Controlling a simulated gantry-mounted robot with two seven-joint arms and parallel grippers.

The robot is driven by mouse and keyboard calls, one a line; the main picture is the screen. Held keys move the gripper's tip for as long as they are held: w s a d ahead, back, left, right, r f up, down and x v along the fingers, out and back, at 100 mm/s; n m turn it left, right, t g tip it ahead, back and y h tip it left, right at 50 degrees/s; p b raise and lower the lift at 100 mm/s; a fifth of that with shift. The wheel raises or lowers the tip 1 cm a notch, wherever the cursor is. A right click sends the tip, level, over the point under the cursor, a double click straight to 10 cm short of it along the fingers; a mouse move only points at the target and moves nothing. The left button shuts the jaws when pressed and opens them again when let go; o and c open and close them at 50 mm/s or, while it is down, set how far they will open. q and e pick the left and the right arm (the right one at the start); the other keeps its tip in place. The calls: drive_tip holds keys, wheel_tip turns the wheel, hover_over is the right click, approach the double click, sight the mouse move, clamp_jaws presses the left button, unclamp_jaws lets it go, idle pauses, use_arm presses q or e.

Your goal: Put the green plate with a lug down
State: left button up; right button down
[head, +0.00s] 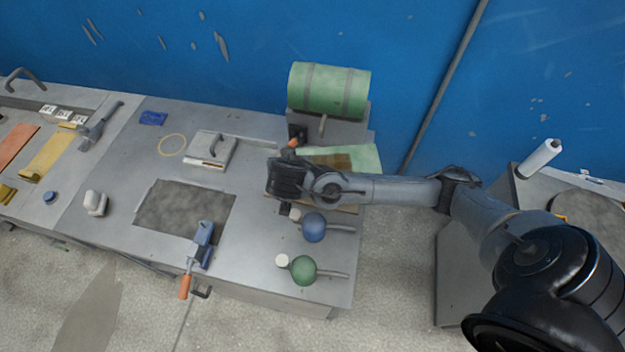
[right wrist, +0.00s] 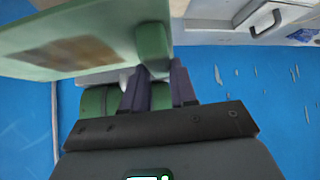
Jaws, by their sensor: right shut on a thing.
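The green plate with a lug (head: 368,155) is partly hidden behind my right arm in the head view, near the back right of the grey bench. It has a brown patch on its face. In the right wrist view the plate (right wrist: 60,25) fills the upper left, and its green lug (right wrist: 153,42) is between my finger tips. My right gripper (right wrist: 157,75) is shut on the lug. In the head view the right gripper (head: 290,178) is over the right side of the bench. I cannot tell if the plate touches the bench. My left gripper is not in view.
Blue (head: 314,227) and green (head: 303,270) round-headed tools lie in front of my right gripper. A dark grey panel (head: 185,210), a clamp (head: 202,245) and a float (head: 211,149) are to the left.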

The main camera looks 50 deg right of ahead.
sight(322, 161)
drive_tip(key=s+d+f+m, duration=0.1)
drive_tip(key=d, duration=0.1)
drive_tip(key=s+d+f+m+g, duration=0.1)
drive_tip(key=d+f, duration=0.1)
drive_tip(key=d, duration=0.1)
drive_tip(key=s+d+f+m+h, duration=0.1)
drive_tip(key=d, duration=0.2)
drive_tip(key=shift+s+d+f+g, duration=0.15)
drive_tip(key=shift+s+f+g, duration=0.1)
drive_tip(key=shift+s+g, duration=0.15)
drive_tip(key=shift+w+f, duration=0.25)
drive_tip(key=w+a+f, duration=0.1)
drive_tip(key=w, duration=0.1)
drive_tip(key=w+a+f, duration=0.2)
drive_tip(key=w, duration=0.1)
drive_tip(key=w+a+f+b, duration=0.1)
drive_tip(key=w, duration=0.2)
drive_tip(key=shift+a+f, duration=0.35)
drive_tip(key=shift+w+a+f, duration=0.35)
drive_tip(key=shift+w+f, duration=0.15)
drive_tip(key=shift+w, duration=0.15)
drive_tip(key=shift+w+a+f, duration=0.35)
drive_tip(key=shift+w+f, duration=0.1)
drive_tip(key=shift+w, duration=0.2)
drive_tip(key=shift+w+a+f, duration=0.2)
drive_tip(key=shift+w+f, duration=0.15)
drive_tip(key=shift+f, duration=0.05)
drive_tip(key=c, duration=0.9)
unclamp_jaws()
